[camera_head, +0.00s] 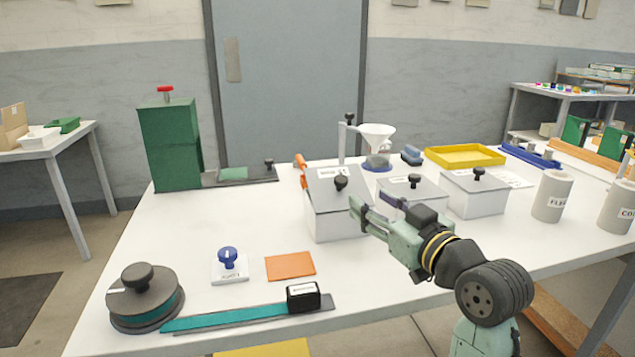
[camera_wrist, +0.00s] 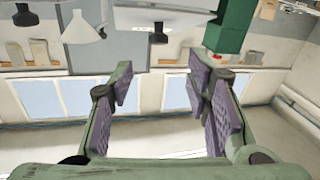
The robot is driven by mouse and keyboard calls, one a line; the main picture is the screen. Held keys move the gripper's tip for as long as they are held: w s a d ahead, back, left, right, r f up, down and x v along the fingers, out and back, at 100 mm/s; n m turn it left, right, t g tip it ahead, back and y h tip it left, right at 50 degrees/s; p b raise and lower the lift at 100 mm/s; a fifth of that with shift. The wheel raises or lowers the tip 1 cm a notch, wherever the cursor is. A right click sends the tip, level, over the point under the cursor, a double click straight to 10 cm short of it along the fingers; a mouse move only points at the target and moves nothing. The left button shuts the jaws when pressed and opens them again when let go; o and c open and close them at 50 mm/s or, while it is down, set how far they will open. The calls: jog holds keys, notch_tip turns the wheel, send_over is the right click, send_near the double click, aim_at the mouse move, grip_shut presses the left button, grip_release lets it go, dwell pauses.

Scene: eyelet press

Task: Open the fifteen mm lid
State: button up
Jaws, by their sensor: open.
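Three white boxes with grey lids and black knobs stand in a row on the table: a left box (camera_head: 335,222), a middle box (camera_head: 415,187) and a right box (camera_head: 474,200). The left box's lid (camera_head: 338,191) slopes toward the front; the other two lids look flat and shut. The labels are too small to read, so I cannot tell which is the fifteen mm one. My gripper (camera_head: 368,203) is open and empty, beside the left box's right side and in front of the middle box. In the wrist view the jaws (camera_wrist: 160,88) are spread with nothing between them.
A funnel (camera_head: 376,138) on a stand is behind the boxes. A green press (camera_head: 170,145) stands at the back left. An orange pad (camera_head: 290,266), a blue-knobbed stamp (camera_head: 229,263) and a round grey disc (camera_head: 146,296) lie front left.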

aim_at(343, 181)
jog(key=p+x, duration=0.2)
jog(key=x, duration=0.8)
jog(key=shift+w, duration=0.3)
jog(key=shift+c, duration=0.4)
grip_shut()
